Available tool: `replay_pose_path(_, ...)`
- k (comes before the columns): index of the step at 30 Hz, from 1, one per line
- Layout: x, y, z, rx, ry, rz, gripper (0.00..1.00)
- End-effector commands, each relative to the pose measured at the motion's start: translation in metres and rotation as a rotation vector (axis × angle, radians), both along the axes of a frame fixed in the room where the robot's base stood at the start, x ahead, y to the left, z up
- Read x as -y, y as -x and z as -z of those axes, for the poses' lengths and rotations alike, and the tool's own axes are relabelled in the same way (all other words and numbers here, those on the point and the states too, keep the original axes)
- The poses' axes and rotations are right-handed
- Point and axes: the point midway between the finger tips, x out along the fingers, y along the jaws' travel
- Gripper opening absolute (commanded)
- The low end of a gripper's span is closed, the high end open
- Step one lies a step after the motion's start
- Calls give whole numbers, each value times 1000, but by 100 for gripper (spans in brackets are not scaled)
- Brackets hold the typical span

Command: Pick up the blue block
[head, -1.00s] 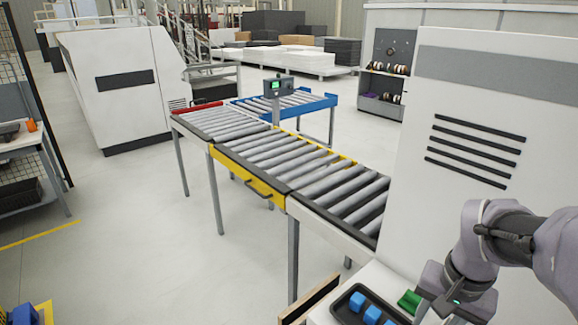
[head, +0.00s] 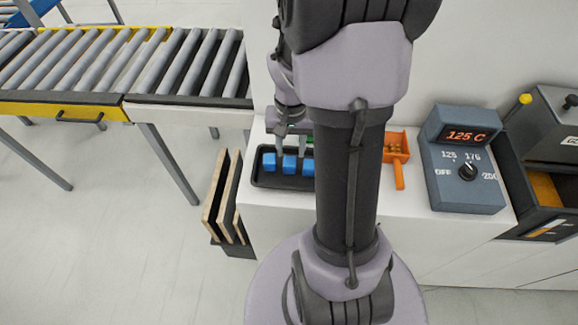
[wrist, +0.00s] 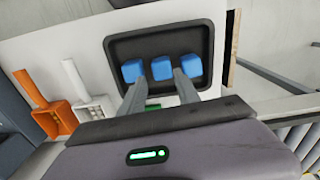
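Three blue blocks (head: 290,164) sit in a row in a shallow black tray (head: 285,184) on the white counter. The wrist view shows the left block (wrist: 132,71), middle block (wrist: 161,70) and right block (wrist: 191,65) apart from each other. My gripper (wrist: 160,78) is open, its two fingers pointing at the tray on either side of the middle block. I cannot tell how far above the tray the fingertips are. In the head view my gripper (head: 291,148) is over the row, partly hidden by my arm.
Right of my arm on the counter (head: 275,222) are an orange scoop (head: 397,155) and a grey temperature box (head: 465,160) reading 125 C. Wooden boards (head: 225,195) stand at the counter's left side. A roller conveyor (head: 190,65) runs behind. A green item (wrist: 153,107) is partly hidden.

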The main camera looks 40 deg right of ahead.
Motion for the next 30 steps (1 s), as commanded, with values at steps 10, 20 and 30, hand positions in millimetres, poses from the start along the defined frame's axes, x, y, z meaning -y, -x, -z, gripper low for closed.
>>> replay_pose_path(10,0,-2,46,0,0,-1,38)
replay_pose_path(20,0,-2,45,0,0,0,0)
replay_pose_path(30,0,-3,28,3,1,0,0)
